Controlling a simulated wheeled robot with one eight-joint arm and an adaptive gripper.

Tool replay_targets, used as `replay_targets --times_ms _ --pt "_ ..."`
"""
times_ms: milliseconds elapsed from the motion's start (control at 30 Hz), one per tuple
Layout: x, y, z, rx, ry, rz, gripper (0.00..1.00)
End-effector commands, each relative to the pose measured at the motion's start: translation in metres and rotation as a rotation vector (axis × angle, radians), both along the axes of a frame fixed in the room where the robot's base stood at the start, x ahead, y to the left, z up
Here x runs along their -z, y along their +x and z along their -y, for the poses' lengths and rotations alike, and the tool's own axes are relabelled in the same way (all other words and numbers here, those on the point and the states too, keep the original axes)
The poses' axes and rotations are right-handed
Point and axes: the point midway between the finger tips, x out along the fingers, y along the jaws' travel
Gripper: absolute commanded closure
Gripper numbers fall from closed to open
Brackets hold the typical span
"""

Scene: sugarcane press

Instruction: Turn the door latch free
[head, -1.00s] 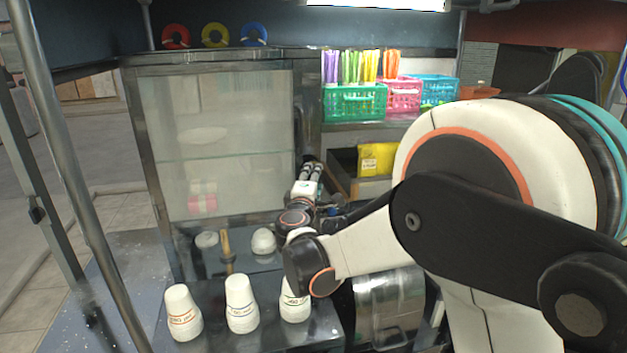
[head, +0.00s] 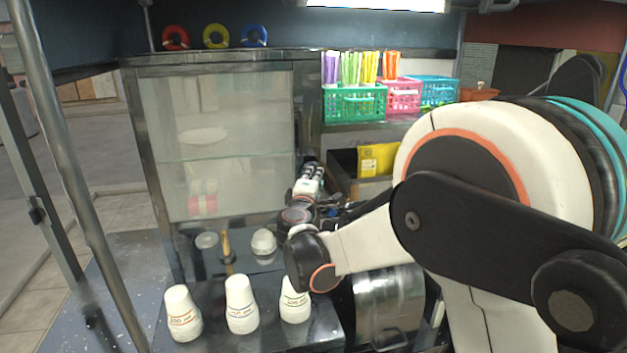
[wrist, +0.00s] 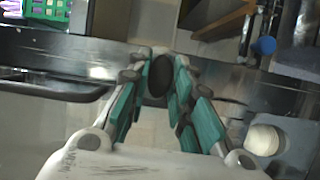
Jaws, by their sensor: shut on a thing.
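The glass-fronted metal cabinet (head: 222,63) stands at left centre in the head view, with its door (head: 240,115) looking closed. My gripper (head: 313,170) is at the door's right edge, fingers pointing to the back. In the wrist view my gripper (wrist: 161,70) has its green-padded fingers on both sides of a dark, rounded latch knob (wrist: 160,78). The gripper is shut on this knob, which sits against the metal frame (wrist: 60,75). In the head view the knob is hidden by the fingers.
White cup stacks (head: 240,305) stand on the front counter (head: 215,335), below the cabinet. A white rounded object (head: 264,242) lies close left of my wrist. A yellow packet (head: 377,160) and coloured baskets (head: 355,103) are to the right.

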Motion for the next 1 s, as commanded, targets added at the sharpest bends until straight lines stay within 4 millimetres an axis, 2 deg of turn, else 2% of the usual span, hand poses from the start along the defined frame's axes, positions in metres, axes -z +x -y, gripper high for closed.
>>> replay_targets --times_ms 267,1000 --pt "-0.0014 -0.0003 0.0003 0.0 0.164 -0.048 1.0" --pt "-0.0047 0.0004 0.0036 0.003 0.835 -0.24 1.0"
